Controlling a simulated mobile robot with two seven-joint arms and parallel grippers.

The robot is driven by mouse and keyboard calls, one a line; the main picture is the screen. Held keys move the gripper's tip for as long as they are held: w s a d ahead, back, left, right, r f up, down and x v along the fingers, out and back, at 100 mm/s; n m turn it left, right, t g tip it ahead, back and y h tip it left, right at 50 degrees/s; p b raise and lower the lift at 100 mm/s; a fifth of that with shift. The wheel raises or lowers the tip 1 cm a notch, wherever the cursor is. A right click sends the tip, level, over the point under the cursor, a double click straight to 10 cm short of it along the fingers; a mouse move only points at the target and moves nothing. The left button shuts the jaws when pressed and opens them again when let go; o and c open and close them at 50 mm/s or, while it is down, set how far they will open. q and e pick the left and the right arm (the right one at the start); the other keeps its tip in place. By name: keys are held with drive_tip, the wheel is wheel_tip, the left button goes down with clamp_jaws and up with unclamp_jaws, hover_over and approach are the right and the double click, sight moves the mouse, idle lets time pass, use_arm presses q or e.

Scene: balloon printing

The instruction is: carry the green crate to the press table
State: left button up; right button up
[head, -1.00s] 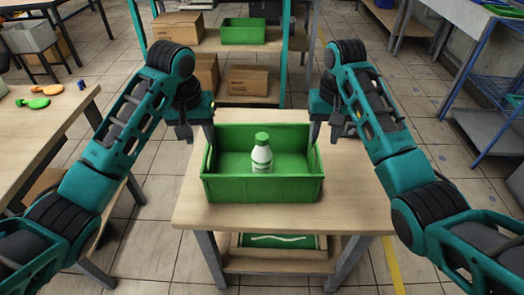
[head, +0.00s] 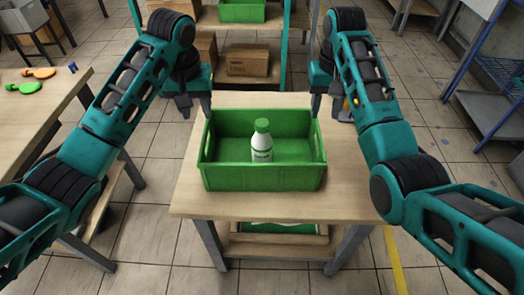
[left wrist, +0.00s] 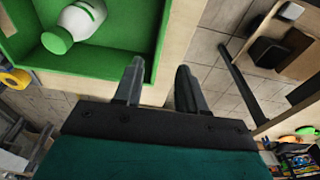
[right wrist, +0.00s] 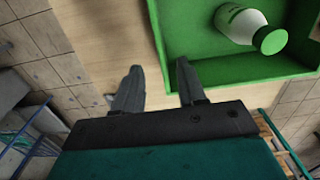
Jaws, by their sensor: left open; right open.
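The green crate (head: 262,178) stands on a small wooden table (head: 230,208) in the head view. A white bottle with a green cap (head: 262,145) stands inside it. My left gripper (head: 196,108) is open at the crate's far left corner; in the left wrist view its fingers (left wrist: 158,85) point at the crate's wall (left wrist: 112,62), one finger overlapping the wall and one outside. My right gripper (head: 328,108) is open at the far right corner; in the right wrist view its fingers (right wrist: 157,88) likewise lie to either side of the crate's wall (right wrist: 158,35). Contact cannot be told.
A shelf rack behind holds cardboard boxes (head: 249,60) and another green crate (head: 242,12). A blue-framed rack (head: 490,90) stands at right. Tiled floor is open between them.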

sight(204, 133)
use_arm(q)
drive_tip(key=f, duration=0.3)
drive_tip(key=w+f, duration=0.1)
drive_tip(key=f, duration=0.6)
drive_tip(key=shift+w+f, duration=0.2)
drive_tip(key=shift+w, duration=0.05)
use_arm(e)
wheel_tip(204, 133, down, 10)
drive_tip(key=shift+f, duration=0.25)
use_arm(q)
clamp_jaws()
use_arm(e)
clamp_jaws()
use_arm(q)
drive_tip(key=shift+r, duration=0.1)
